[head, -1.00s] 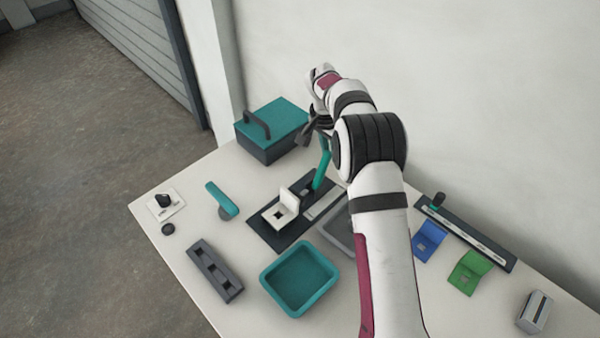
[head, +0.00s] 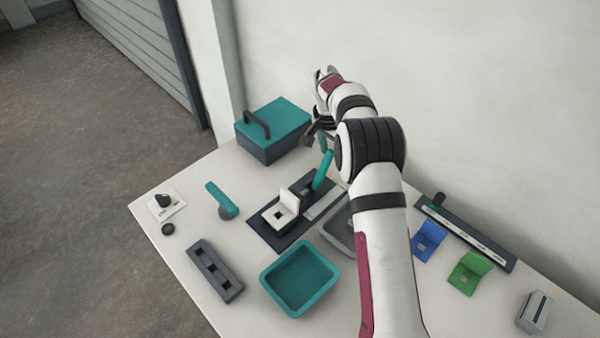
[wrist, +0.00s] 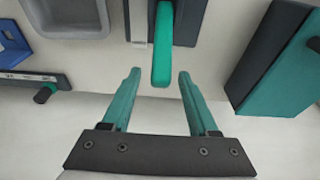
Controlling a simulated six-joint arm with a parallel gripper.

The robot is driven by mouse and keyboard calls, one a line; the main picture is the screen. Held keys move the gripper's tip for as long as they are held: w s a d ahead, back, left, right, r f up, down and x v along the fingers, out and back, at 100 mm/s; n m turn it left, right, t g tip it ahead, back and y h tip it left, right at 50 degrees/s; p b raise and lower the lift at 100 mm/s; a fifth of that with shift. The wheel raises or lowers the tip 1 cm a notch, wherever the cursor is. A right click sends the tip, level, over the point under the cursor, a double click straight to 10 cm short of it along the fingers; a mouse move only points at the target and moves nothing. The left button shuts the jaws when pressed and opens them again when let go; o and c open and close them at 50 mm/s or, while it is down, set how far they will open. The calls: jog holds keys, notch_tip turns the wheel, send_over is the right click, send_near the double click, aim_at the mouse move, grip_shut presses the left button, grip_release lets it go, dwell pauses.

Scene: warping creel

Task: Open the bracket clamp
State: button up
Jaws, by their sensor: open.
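The bracket clamp stands on a dark base plate (head: 262,231), with its teal handle (head: 322,171) raised and leaning up toward the back right. A white L-shaped bracket (head: 281,212) sits on the plate beside it. My gripper (head: 323,143) is open and empty just above and behind the handle's top. In the wrist view the handle (wrist: 163,45) points down the picture, its end lying between the lines of my two teal fingertips (wrist: 160,73). No finger visibly touches it; the depth gap is hard to judge.
A teal-lidded box (head: 272,130) stands close left of my gripper. A grey tray (head: 335,232) is partly hidden by my arm. A teal bin (head: 300,280), a slotted dark block (head: 215,270), another teal-handled item (head: 221,199) and blue (head: 428,240) and green (head: 468,272) brackets lie around.

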notch_tip(320, 180, up, 7)
jog(key=shift+f, duration=0.1)
dwell(0.3)
notch_tip(320, 180, up, 15)
send_over(325, 162)
jog(key=s+d+r+n, duration=0.1)
jog(key=s+r, duration=0.3)
jog(key=s, duration=0.1)
jog(key=s+f+y, duration=0.1)
jog(key=s+f, duration=0.3)
jog(key=s, duration=0.8)
jog(key=s+f+n+g+y, duration=0.1)
jog(key=s+f, duration=0.4)
jog(key=s, duration=0.7)
jog(key=s+f+n+y, duration=0.1)
jog(key=s+f, duration=0.3)
jog(key=s, duration=0.8)
jog(key=shift+a+f+g, duration=0.25)
jog(key=shift+a+g, duration=0.05)
jog(key=shift+g, duration=0.1)
